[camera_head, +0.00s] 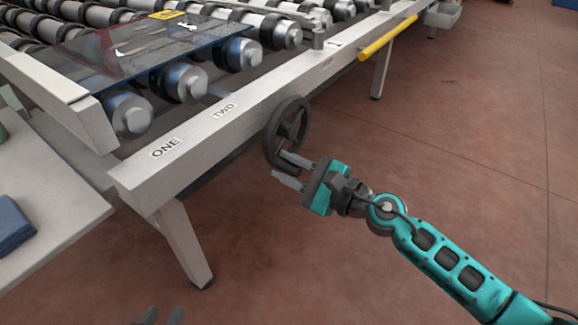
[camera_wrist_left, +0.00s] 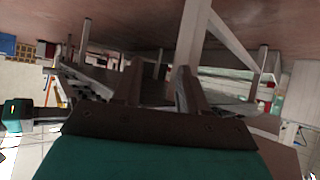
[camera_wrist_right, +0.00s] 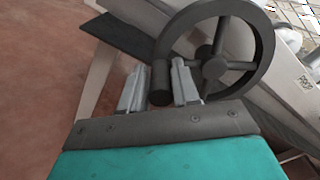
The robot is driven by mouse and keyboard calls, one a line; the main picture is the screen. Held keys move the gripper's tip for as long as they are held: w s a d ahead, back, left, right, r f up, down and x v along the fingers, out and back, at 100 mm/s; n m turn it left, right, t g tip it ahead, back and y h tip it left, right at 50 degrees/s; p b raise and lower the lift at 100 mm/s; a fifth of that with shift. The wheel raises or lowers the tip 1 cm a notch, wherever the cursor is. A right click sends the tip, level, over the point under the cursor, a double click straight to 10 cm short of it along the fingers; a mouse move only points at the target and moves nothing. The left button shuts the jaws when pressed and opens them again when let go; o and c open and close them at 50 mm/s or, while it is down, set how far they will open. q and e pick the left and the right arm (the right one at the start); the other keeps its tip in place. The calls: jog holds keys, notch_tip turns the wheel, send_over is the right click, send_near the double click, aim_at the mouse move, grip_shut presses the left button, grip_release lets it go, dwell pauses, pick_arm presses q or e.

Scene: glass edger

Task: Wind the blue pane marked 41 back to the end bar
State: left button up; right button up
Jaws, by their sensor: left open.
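The blue see-through pane (camera_head: 190,48) lies on the rollers at the upper left of the head view. It has pale marks near its far end; I cannot read a 41. A grey bar (camera_head: 70,93) runs along the near left end of the roller bed. A dark handwheel (camera_head: 285,128) is on the side rail; it also shows in the right wrist view (camera_wrist_right: 264,45). My right gripper (camera_head: 283,169) has its fingers closed around the wheel's knob (camera_wrist_right: 160,84). My left gripper (camera_head: 161,316) is open and empty at the bottom edge.
A pale table (camera_head: 75,215) with a blue object (camera_head: 12,225) stands at the left. The red floor at right is clear.

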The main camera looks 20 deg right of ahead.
jog(key=shift+o, duration=1.4)
pick_arm(q)
jog(key=shift+f, duration=0.2)
pick_arm(e)
jog(key=shift+s+d, duration=0.15)
pick_arm(q)
jog(key=b, duration=0.2)
jog(key=d+f+b, duration=0.1)
jog(key=b, duration=0.1)
jog(key=shift+w+d+f+h, duration=0.1)
jog(key=shift+w+f+h, duration=0.1)
jog(key=shift+f+h, duration=0.1)
pick_arm(e)
jog(key=v, duration=1.2)
jog(key=shift+s+d, duration=0.15)
jog(key=shift+s, duration=0.05)
